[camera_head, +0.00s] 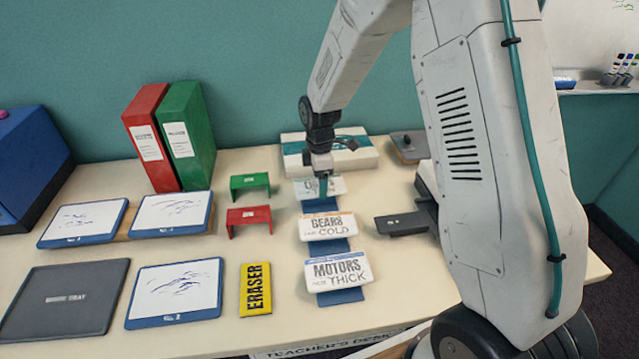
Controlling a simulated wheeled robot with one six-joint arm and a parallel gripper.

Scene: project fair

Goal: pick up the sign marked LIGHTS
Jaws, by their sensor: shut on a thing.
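The front sign (338,272) reads MOTORS and THICK. The middle sign (327,226) reads GEARS and COLD. My gripper (322,190) comes down from above at the back sign (338,184) and is shut on it. The gripper's fingers cover most of the back sign's text, so I cannot read whether it says LIGHTS. I cannot tell if this sign is clear of the desk.
Green (249,183) and red (249,218) brackets stand left of the signs. A yellow ERASER block (256,290) lies front left. A white-and-teal box (350,160) sits behind my gripper. A dark grey object (400,224) is to the right. Whiteboards (175,290) and binders (187,130) fill the left.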

